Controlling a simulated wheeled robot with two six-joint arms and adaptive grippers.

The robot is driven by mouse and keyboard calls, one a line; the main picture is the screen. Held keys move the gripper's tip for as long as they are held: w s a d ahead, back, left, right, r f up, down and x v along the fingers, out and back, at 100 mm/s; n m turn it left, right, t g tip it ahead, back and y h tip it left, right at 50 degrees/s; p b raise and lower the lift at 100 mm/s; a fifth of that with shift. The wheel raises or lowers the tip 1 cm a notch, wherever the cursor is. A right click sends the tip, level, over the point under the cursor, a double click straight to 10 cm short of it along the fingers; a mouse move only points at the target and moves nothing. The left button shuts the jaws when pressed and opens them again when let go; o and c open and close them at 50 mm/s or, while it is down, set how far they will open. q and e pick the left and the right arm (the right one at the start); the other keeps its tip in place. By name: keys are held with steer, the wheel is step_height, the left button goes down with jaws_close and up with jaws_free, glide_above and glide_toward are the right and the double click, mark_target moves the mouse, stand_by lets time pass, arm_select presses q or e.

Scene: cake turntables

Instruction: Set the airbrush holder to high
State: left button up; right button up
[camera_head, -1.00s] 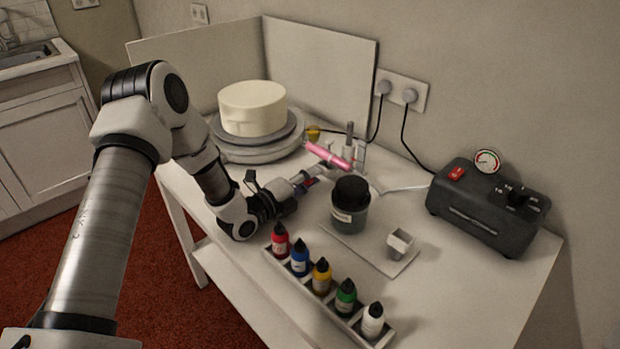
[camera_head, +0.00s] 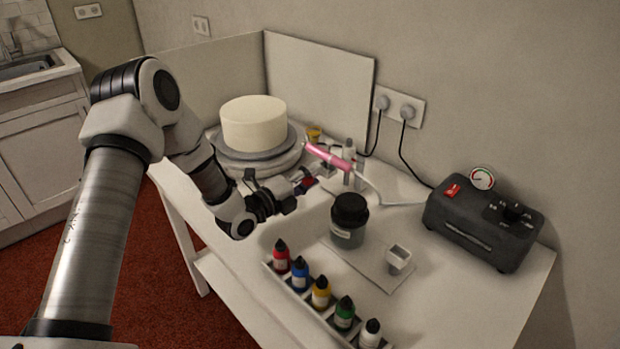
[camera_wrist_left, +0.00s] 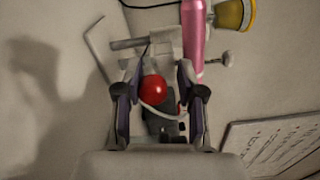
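The airbrush holder is a small stand with an upright grey post (camera_head: 348,148), and it carries a pink airbrush (camera_head: 329,156) that lies tilted across it. The airbrush also shows in the left wrist view (camera_wrist_left: 194,42). My left gripper (camera_head: 314,180) is at the holder, just below and left of the airbrush. In the left wrist view a red ball knob (camera_wrist_left: 153,89) sits between the two spread fingers of this gripper (camera_wrist_left: 158,92), with gaps visible on both sides. How deep the knob sits between them is unclear. My right gripper is out of view.
A cake (camera_head: 254,123) on its turntable (camera_head: 250,155) stands behind my left arm.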

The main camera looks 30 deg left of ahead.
arm_select(q)
steer(key=shift+s+f, duration=0.1)
steer(key=shift+f, duration=0.05)
steer(key=shift+s+a, duration=0.2)
steer(key=shift+s, duration=0.1)
steer(key=v, duration=1)
steer(key=shift+s+a, duration=0.1)
steer(key=shift+a, duration=0.05)
steer(key=shift+s, duration=0.45)
